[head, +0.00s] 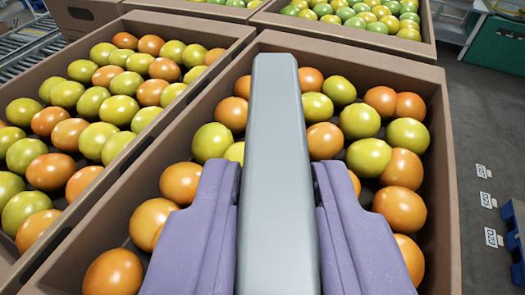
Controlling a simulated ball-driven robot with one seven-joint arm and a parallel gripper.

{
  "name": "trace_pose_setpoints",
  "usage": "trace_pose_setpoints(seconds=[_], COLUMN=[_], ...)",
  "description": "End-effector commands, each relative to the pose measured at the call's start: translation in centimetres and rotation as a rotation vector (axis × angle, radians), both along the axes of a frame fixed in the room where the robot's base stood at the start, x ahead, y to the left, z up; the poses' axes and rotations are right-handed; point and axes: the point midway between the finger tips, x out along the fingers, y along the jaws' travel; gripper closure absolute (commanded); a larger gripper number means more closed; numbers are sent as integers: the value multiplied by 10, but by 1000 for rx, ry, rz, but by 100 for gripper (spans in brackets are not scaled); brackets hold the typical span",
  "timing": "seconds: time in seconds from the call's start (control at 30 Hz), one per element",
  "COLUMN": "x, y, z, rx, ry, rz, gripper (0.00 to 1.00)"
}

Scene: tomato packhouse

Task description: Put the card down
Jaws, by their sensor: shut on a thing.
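My gripper (274,175) has two purple fingers, close against both sides of a long, plain grey slab. This slab (278,110) is the only thing between the fingers, and I take it to be the card. It reaches forward past the fingertips, over a crate of tomatoes (448,190). Its near end runs out of the picture at the bottom. Orange and yellow-green tomatoes (367,157) lie in the crate on both sides of it. The slab hides the middle of the crate, so I cannot tell whether it touches the tomatoes.
A second full crate (190,22) stands to the left, and others stand behind. Grey floor (465,115) lies open on the right, with small white labels (487,200). A blue pallet (515,215) is at the right edge. A roller conveyor (25,45) is at the upper left.

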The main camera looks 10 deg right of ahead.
Motion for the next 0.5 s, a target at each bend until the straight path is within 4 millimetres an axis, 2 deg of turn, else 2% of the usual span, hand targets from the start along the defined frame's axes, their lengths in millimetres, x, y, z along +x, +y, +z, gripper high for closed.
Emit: trace_pose_setpoints(seconds=[0.1, 0.2, 0.3, 0.5], x=[16, 13, 13, 13], y=[-4, -3, -3, -3], z=[-1, -24, -35, -37], rx=[-3, -5, -3, 0], ry=[1, 5, 3, 0], rz=[-2, 1, 0, 0], gripper=[100, 100, 100, 100])
